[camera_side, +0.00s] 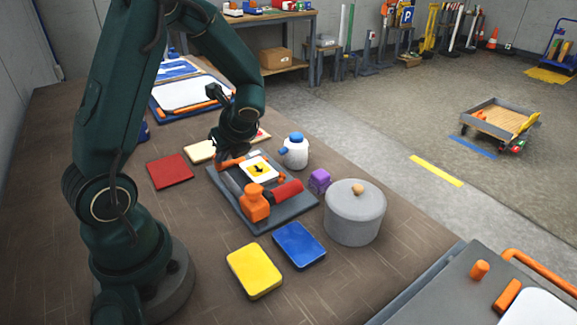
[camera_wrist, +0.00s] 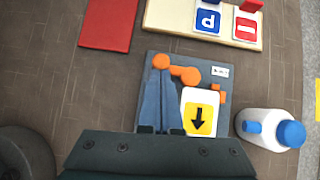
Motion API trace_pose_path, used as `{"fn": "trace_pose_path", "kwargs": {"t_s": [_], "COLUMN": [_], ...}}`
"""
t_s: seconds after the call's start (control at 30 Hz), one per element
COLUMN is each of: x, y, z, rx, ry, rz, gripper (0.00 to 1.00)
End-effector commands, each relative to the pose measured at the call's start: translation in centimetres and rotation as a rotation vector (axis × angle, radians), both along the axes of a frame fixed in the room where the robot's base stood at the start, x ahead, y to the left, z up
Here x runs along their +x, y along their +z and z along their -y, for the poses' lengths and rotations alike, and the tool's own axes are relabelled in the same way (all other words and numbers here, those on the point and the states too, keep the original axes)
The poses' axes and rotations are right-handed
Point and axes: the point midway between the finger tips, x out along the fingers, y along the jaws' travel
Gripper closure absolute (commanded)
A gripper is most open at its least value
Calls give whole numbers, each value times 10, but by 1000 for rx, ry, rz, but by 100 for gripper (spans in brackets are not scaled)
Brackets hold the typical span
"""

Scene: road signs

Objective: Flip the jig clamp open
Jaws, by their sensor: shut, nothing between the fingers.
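The jig is a grey plate (camera_side: 290,214) on the table, also in the wrist view (camera_wrist: 222,84). A white sign plate with a yellow arrow square (camera_side: 259,169) lies on it, also in the wrist view (camera_wrist: 199,111). At the jig's near end are an upright orange block (camera_side: 254,203) and a red handle (camera_side: 287,192), which looks low and nearly level; the wrist view hides both. Orange parts (camera_wrist: 186,73) sit at the far end. My gripper (camera_wrist: 161,66) is shut and empty, above the jig's far left part. Its fingertips are hard to make out in the side view.
A white bottle with a blue cap (camera_side: 295,152), a purple block (camera_side: 319,181) and a lidded grey pot (camera_side: 354,212) stand right of the jig. Blue (camera_side: 299,245), yellow (camera_side: 254,271) and red (camera_side: 170,171) plates lie around it. A sign rack (camera_wrist: 190,18) is beyond.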

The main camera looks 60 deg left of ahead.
Motion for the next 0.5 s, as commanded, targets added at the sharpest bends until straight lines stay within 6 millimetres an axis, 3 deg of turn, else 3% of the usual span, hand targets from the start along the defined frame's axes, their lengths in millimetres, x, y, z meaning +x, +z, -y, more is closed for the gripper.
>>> {"fn": "trace_pose_path", "kwargs": {"t_s": [0.5], "x": [-7], "y": [0], "z": [-10], "rx": [-1], "ry": [-197], "rz": [0], "gripper": [100]}}
